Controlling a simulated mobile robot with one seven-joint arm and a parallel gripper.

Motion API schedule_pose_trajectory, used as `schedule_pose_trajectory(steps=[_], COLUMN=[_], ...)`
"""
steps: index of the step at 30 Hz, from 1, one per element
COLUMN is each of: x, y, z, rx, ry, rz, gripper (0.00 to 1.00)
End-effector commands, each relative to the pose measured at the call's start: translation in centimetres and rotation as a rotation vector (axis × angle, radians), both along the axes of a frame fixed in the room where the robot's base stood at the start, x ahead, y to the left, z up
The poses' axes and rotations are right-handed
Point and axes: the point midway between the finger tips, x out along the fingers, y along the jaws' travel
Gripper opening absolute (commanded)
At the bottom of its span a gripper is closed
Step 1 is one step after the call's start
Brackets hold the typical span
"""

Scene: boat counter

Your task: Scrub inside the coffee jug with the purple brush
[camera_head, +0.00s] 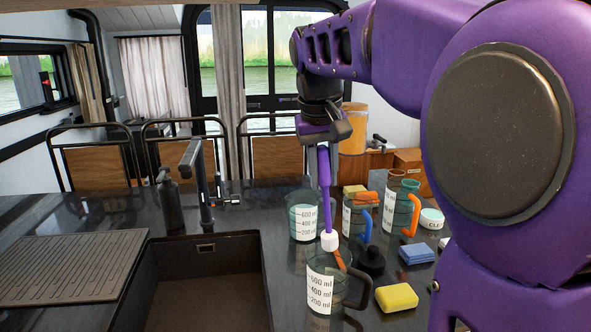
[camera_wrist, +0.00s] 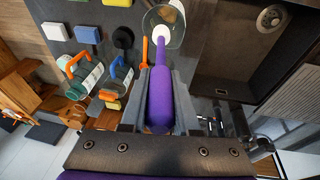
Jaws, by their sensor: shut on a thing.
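My gripper (camera_head: 322,150) is shut on the handle of the purple brush (camera_head: 325,185), which points down with its white head lowest. In the wrist view, the brush (camera_wrist: 161,100) lies between my gripper's fingers (camera_wrist: 160,105). The glass jug (camera_head: 322,285), with ml marks and a dark handle, stands upright by the sink. The white head is over the jug's mouth, close to the rim; I cannot tell whether it dips inside. The jug's mouth also shows in the wrist view (camera_wrist: 174,42), around the white head. An orange stick (camera_wrist: 144,52) shows beside the jug's rim.
The dark sink (camera_head: 208,285) lies left of the jug, with a tap (camera_head: 197,180) behind. Other jugs (camera_head: 302,222) with blue and orange handles stand behind. A black round piece (camera_head: 371,260), yellow sponge (camera_head: 396,297) and blue sponge (camera_head: 417,253) lie right.

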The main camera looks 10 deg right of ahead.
Motion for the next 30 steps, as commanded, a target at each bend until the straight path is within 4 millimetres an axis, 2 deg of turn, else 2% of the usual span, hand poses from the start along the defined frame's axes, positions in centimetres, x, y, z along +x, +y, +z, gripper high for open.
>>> schedule_pose_trajectory(steps=[1, 30], x=[0.0, 0.3], y=[0.0, -0.5], z=[-0.8, -9.5], rx=[0.000, 0.000], ry=[0.000, 0.000], rz=[0.000, 0.000], gripper=[0.00, 0.00])
